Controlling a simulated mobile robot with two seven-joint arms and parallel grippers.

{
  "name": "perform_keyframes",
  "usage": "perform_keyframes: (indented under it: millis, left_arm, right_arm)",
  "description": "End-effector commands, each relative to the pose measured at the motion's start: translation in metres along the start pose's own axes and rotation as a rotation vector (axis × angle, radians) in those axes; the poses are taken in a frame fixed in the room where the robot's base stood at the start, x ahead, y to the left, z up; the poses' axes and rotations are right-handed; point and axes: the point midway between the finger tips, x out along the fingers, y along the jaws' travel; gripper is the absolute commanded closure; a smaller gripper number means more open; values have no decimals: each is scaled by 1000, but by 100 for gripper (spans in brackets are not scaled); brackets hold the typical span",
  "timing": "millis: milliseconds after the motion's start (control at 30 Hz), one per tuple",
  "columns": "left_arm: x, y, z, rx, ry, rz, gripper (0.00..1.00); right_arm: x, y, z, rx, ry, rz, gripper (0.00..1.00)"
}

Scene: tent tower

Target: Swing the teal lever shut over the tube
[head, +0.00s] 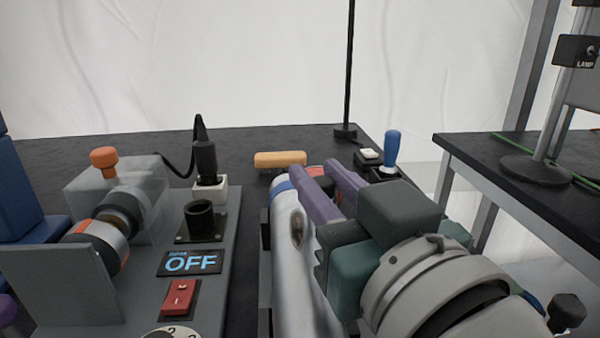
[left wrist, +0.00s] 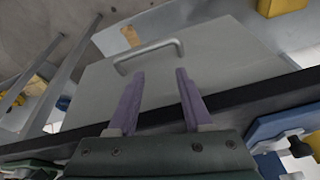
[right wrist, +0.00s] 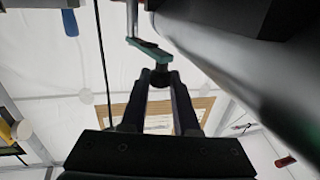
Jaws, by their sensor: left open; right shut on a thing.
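The silver tube (head: 290,240) with a blue band lies lengthwise in the head view, left of my right gripper (head: 322,190). In the right wrist view the teal lever (right wrist: 148,50) has a dark knob (right wrist: 161,76) at its end. The fingers of my right gripper (right wrist: 160,84) are shut on that knob. The tube also shows there as a large dark grey cylinder (right wrist: 235,85) beside the lever. The lever is hidden behind my right gripper in the head view. My left gripper (left wrist: 158,75) is open and empty, in front of a grey panel with a bar handle (left wrist: 148,55).
Left of the tube stands a grey panel with an OFF display (head: 190,263), a red switch (head: 179,299) and a black socket (head: 199,218). Behind are an orange handle (head: 280,159) and a blue-knobbed stick (head: 392,147). A black side table (head: 535,200) stands right.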

Motion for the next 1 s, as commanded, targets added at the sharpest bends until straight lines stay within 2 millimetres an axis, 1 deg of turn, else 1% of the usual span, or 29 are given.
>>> perform_keyframes:
  millis: [167, 467, 500, 700, 767, 1000]
  left_arm:
    - [1, 4, 0, -1, 1, 10, 50]
    - [1, 6, -1, -11, 2, 18, 50]
    - [1, 6, -1, -12, 2, 18, 50]
    - [1, 7, -1, -12, 2, 18, 50]
    - [1, 6, -1, -12, 2, 18, 50]
    - [1, 6, -1, -11, 2, 17, 50]
  right_arm:
    - [0, 0, 0, 3, -2, 45, 100]
    - [0, 1, 1, -2, -4, 49, 100]
    - [0, 1, 1, -2, -4, 49, 69]
    - [0, 0, 1, -1, -3, 48, 46]
    - [0, 0, 1, -1, -3, 47, 41]
    - [-1, 0, 0, 0, -3, 46, 41]
